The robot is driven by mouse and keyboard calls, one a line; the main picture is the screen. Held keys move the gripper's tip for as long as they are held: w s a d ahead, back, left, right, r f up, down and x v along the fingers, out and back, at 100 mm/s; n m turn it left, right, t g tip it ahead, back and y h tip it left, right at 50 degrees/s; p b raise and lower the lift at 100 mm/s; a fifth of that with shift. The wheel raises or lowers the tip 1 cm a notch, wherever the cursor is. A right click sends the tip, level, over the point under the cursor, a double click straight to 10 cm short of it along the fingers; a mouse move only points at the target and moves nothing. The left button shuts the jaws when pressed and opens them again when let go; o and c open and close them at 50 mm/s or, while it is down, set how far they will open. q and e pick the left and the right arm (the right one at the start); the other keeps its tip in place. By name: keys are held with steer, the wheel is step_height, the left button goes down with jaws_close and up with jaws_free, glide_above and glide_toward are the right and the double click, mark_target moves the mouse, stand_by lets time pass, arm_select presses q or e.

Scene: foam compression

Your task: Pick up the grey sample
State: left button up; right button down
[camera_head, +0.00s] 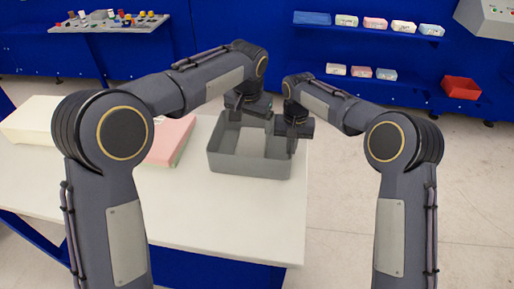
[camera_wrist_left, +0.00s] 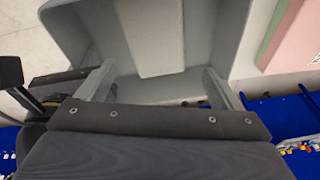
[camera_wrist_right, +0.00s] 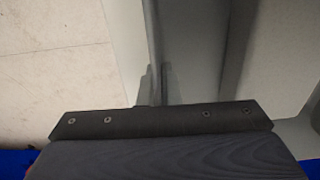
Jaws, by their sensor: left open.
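The grey sample (camera_wrist_left: 152,35) is a pale grey block lying inside a grey open bin (camera_head: 240,164) on the white table. In the head view the sample (camera_head: 257,124) is partly hidden by my arms. My left gripper (camera_head: 252,108) is over the far side of the bin. In the left wrist view its fingers (camera_wrist_left: 158,74) are spread wide, one towards each side of the sample, with nothing between them. My right gripper (camera_head: 292,143) is at the bin's right wall. In the right wrist view its fingers (camera_wrist_right: 157,82) are close together, on the wall.
A pink block with a green edge (camera_head: 172,141) and a cream block (camera_head: 30,120) lie left of the bin on the white table (camera_head: 220,220). The table's front is clear. Blue shelves (camera_head: 365,28) with small blocks and a red bin (camera_head: 461,88) stand behind.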

mark_target(251, 143)
arm_select(q)
steer(key=s+n, duration=0.1)
steer(key=s+n+t, duration=0.1)
steer(key=shift+s+f+n+t, duration=0.15)
steer(key=shift+f+n+t, duration=0.15)
steer(key=shift+n, duration=0.1)
steer(key=x, duration=1.1)
steer(key=shift+d, duration=0.25)
steer(key=c, duration=0.6)
